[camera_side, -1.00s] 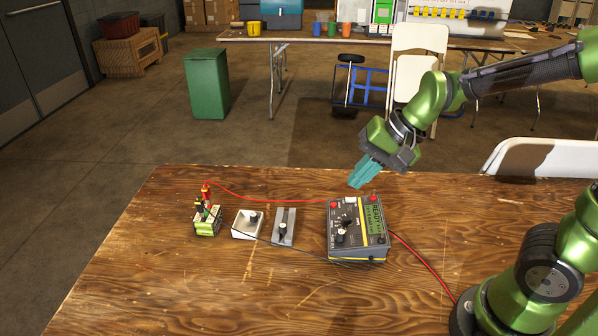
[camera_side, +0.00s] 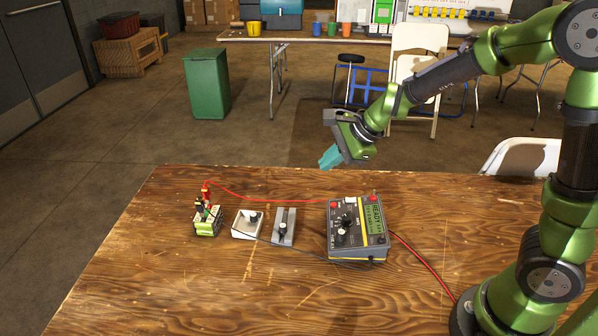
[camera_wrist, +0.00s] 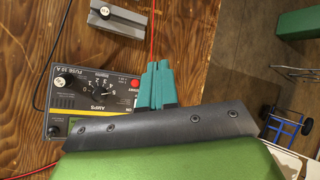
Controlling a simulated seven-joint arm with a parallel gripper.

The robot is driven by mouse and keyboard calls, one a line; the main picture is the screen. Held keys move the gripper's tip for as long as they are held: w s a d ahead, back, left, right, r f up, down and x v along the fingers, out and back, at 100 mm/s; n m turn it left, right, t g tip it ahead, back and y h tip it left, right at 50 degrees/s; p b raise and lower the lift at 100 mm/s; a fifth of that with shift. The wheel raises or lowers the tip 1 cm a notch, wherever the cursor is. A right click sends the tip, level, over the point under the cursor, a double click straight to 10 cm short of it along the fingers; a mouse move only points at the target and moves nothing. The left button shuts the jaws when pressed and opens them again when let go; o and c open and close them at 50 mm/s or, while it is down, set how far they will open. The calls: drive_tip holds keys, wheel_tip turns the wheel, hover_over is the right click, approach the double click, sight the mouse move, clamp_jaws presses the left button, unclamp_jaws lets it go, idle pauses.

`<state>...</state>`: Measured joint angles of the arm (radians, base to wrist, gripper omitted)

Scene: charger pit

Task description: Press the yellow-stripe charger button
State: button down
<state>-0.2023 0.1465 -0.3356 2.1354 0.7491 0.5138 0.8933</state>
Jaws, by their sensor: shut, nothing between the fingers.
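The charger (camera_side: 350,215) is a dark grey box with a yellow stripe, knobs, red buttons and a lit green display, standing on the wooden table. My gripper (camera_side: 327,164) is shut and empty, with teal fingers, above the table's far edge behind the charger. In the wrist view the fingertips (camera_wrist: 158,66) point past the charger's edge, to the right of the red button.
A grey slider block (camera_side: 284,228), a white knob box (camera_side: 246,224) and a green battery (camera_side: 207,222) with clamps stand left of the charger. A red cable (camera_side: 270,201) runs along the table behind them. The front of the table (camera_side: 200,290) is clear.

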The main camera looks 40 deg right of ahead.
sight(335, 205)
drive_tip(key=shift+s+d+f, duration=0.2)
drive_tip(key=shift+f, duration=1.25)
drive_tip(key=shift+s+d+f, duration=0.15)
drive_tip(key=shift+s+f, duration=0.05)
drive_tip(key=shift+f, duration=1.2)
drive_tip(key=shift+s+d+f, duration=0.2)
drive_tip(key=shift+f, duration=1.25)
drive_tip(key=shift+f, duration=0.4)
drive_tip(key=shift+s+d+f, duration=0.1)
drive_tip(key=shift+f, duration=0.25)
drive_tip(key=shift+r, duration=0.8)
drive_tip(key=r, duration=0.3)
drive_tip(key=w+r, duration=0.1)
drive_tip(key=r, duration=0.1)
drive_tip(key=shift+a, duration=0.4)
